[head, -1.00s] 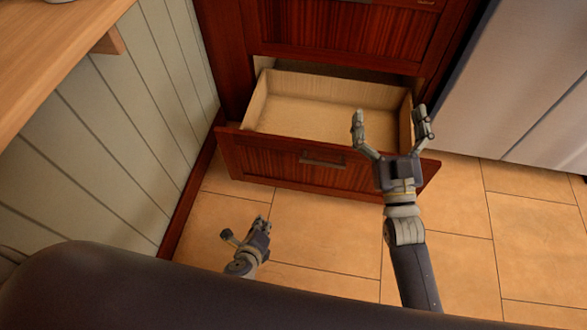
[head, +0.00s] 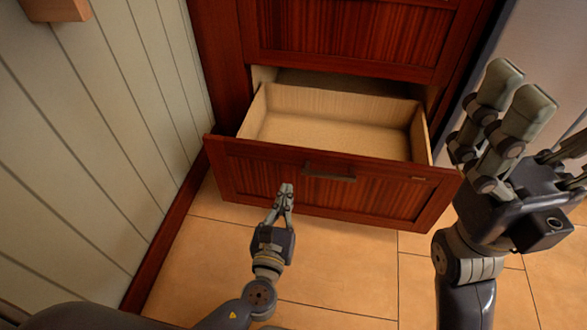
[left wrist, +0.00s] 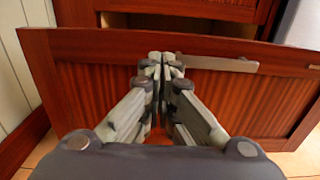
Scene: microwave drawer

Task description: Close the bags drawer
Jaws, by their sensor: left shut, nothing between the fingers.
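The open drawer (head: 235,168) is the lowest one in a reddish-brown wooden cabinet. Its pale interior (head: 330,135) looks empty, and its front carries a dark bar handle (head: 328,171). My left gripper (head: 285,188) is shut and empty, its tips overlapping the drawer front left of and below the handle. In the left wrist view the closed fingers (left wrist: 162,62) point at the drawer front (left wrist: 240,100), left of most of the handle (left wrist: 217,62); contact cannot be told. My right gripper (head: 548,120) is open and empty, right of the drawer.
A closed drawer front (head: 350,35) is above the open one. A pale panelled wall (head: 110,120) stands close on the left, with a dark red baseboard. A grey appliance (head: 540,40) stands at the right. The tiled floor (head: 340,265) before the drawer is clear.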

